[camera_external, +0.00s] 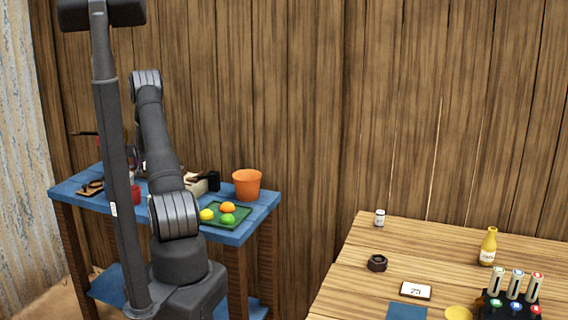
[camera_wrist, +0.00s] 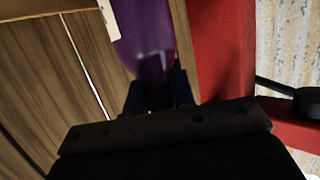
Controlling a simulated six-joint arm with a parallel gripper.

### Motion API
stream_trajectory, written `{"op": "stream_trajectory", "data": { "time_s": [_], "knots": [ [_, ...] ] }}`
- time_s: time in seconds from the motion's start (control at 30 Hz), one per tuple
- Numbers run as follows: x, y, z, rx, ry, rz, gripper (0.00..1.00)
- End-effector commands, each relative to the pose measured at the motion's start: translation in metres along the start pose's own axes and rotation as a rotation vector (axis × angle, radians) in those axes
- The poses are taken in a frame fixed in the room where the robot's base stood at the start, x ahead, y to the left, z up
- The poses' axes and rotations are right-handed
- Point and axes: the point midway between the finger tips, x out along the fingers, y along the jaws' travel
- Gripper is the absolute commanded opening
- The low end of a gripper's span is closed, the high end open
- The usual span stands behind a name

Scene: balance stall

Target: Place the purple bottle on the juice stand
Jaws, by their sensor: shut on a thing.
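The purple bottle (camera_wrist: 147,40) fills the upper middle of the wrist view, with part of a pale label at its left edge. My gripper (camera_wrist: 158,92) is shut on it, with one dark finger on each side of its lower visible part. The bottle's ends are not clearly seen. In the external view my gripper and the bottle are mostly hidden behind my arm, above the left part of the blue table (camera_external: 255,229). I cannot pick out the juice stand for certain in either view.
On the blue table are an orange pot (camera_external: 247,184), a green tray (camera_external: 238,222) with fruit and a red object (camera_external: 136,193). A wooden table (camera_external: 336,290) at right holds a yellow bottle (camera_external: 488,246) and a dark ring (camera_external: 377,263). A red post (camera_wrist: 225,50) stands right of the bottle.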

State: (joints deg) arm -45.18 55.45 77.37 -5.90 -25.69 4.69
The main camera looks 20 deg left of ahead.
Motion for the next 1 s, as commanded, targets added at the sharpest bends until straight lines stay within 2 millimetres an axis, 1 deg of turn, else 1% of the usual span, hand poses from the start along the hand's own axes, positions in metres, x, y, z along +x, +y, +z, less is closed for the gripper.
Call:
{"op": "stream_trajectory", "data": {
  "time_s": [0.17, 0.2, 0.27, 0.3, 0.33, 0.6, 0.73, 0.87, 1.0],
  "knots": [
    [0.001, 0.0, 0.003, 0.0, 0.001, 0.0, 0.0],
    [0.001, 0.0, 0.003, 0.0, 0.001, 0.0, 0.25],
    [0.001, 0.0, 0.003, 0.0, 0.001, 0.0, 0.37],
    [0.001, 0.0, 0.003, 0.0, 0.001, 0.0, 0.45],
    [0.001, 0.0, 0.003, 0.0, 0.001, 0.0, 0.48],
    [0.001, 0.0, 0.004, 0.0, -0.001, 0.0, 0.48],
    [-0.005, 0.0, 0.003, 0.0, -0.001, 0.0, 0.48],
    [-0.022, 0.0, 0.003, 0.0, 0.0, 0.0, 0.48],
    [-0.05, 0.0, 0.003, 0.0, 0.0, 0.0, 0.48]
  ]
}}
